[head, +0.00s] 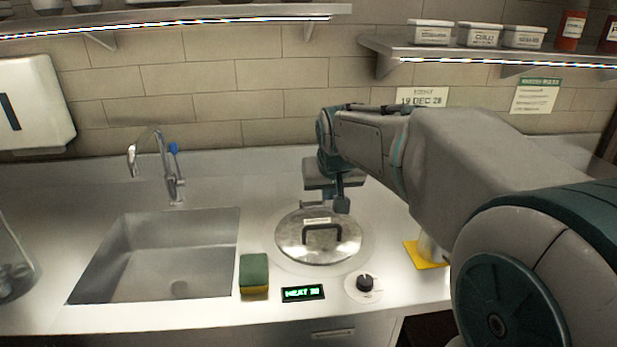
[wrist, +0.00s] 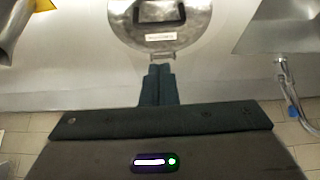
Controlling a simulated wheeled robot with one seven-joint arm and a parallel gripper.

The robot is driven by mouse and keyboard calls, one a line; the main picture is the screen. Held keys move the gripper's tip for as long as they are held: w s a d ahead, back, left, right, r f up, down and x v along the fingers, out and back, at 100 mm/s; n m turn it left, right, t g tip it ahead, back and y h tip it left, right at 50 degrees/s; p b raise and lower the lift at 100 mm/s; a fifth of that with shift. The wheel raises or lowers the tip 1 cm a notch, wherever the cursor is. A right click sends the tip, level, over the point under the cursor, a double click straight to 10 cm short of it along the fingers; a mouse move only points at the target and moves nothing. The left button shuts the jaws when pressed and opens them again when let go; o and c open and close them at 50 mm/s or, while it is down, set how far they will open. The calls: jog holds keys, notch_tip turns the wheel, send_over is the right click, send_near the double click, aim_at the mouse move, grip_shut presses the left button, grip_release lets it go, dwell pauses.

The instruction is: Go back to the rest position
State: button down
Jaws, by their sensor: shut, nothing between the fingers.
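My gripper (head: 342,205) is shut and empty. In the head view it is behind the black handle of a round steel lid, over the lid's far edge. In the wrist view my gripper (wrist: 159,70) has its fingers together, pointing toward the lid (wrist: 160,45). The lid (head: 290,240) lies flat on the round well in the counter, with a pale label near its far edge. I cannot tell the exact gap between the fingertips and the lid.
A sink (head: 150,255) with a tap (head: 172,180) is to the left. A green and yellow sponge (head: 254,272), a lit heat display (head: 303,293) and a black knob (head: 364,283) line the front. A yellow thing (head: 422,258) stands right. Shelves (head: 480,50) hang above.

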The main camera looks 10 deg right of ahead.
jog(key=s+a+f+g, duration=0.1)
jog(key=s+f, duration=0.4)
jog(key=s, duration=0.6)
jog(key=s+f+g, duration=0.2)
jog(key=s+f, duration=0.2)
jog(key=s, duration=0.6)
jog(key=shift+s+a+f+n+y+p, duration=0.3)
jog(key=shift+s+a+f+p, duration=0.05)
jog(key=shift+f+p, duration=0.05)
